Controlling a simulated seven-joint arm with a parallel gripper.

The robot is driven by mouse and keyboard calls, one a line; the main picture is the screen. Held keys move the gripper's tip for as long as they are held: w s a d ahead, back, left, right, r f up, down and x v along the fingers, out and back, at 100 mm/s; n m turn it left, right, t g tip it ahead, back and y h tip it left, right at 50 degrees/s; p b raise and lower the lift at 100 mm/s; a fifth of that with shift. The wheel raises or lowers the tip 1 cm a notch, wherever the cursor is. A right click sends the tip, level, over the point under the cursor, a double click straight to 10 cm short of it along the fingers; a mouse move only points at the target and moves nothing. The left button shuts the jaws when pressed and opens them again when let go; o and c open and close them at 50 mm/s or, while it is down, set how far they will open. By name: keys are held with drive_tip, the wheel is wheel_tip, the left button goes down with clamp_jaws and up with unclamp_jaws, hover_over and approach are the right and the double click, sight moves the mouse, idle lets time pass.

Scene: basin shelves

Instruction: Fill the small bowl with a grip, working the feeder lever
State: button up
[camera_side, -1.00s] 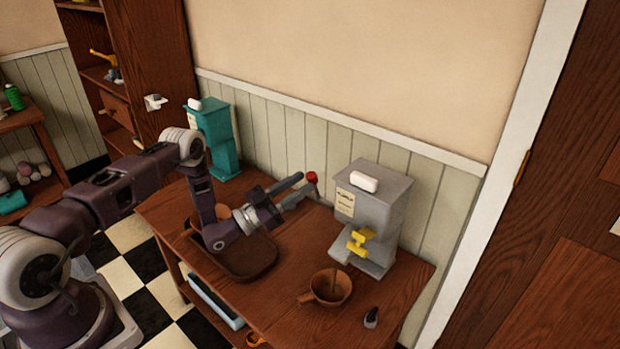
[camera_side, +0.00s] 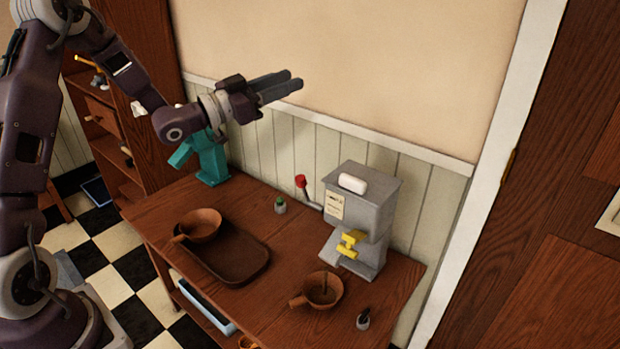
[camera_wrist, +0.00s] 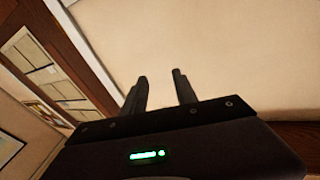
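The grey feeder (camera_side: 374,228) stands at the back right of the table, with a yellow tap-like part (camera_side: 350,243) on its front. Its lever (camera_side: 301,181) has a red knob and sticks up at the feeder's left side. Another brown bowl with a grip (camera_side: 200,224) stands at the dark tray's left end. I cannot tell surely which is smaller. My gripper (camera_side: 294,79) is raised high above the table's back, open and empty; its parted fingers show in the wrist view (camera_wrist: 160,82).
A teal dispenser (camera_side: 211,163) stands at the back left. The dark tray (camera_side: 239,269) lies mid-table. The wall is close behind the table.

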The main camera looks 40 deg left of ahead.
sight(305, 191)
wheel_tip(305, 191, down, 26)
drive_tip(key=g+y, duration=0.1)
drive_tip(key=g, duration=0.1)
drive_tip(key=x, duration=0.6)
drive_tip(key=shift+w, duration=0.35)
clamp_jaws()
idle(0.7)
